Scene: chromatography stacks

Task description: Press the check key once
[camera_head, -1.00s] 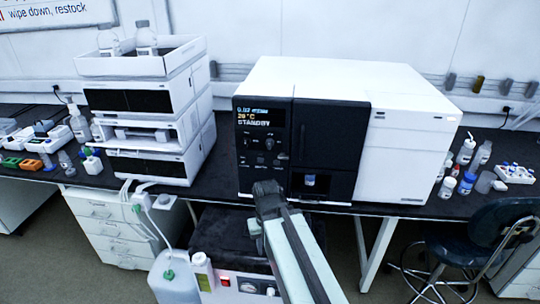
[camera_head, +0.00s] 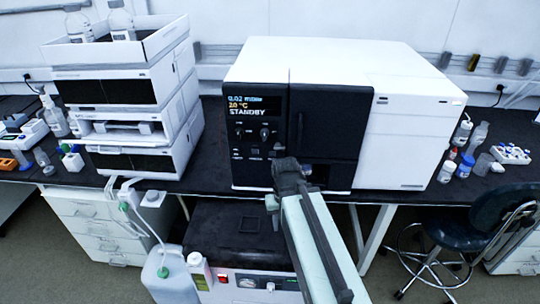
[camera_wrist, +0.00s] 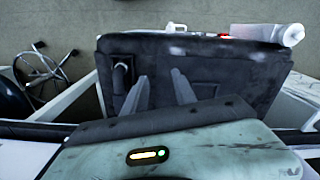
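The white and black instrument (camera_head: 415,125) stands on the bench, its lit display (camera_head: 254,106) reading STANDBY. Below the display is a dark panel with knobs and small keys (camera_head: 254,152). The key marks are too small to read, so I cannot tell which is the check key. My gripper (camera_head: 290,165) is in front of the lower black face, just right of the keys; I see no clear contact. In the wrist view its two fingers (camera_wrist: 160,80) are apart with nothing between them. The keys do not show in the wrist view.
A stack of white modules (camera_head: 120,118) with bottles on top stands to the left. Below the bench are a dark-topped unit (camera_head: 240,228) and a white jug (camera_head: 170,278). A dark stool (camera_head: 495,220) and small bottles (camera_head: 466,165) are at right.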

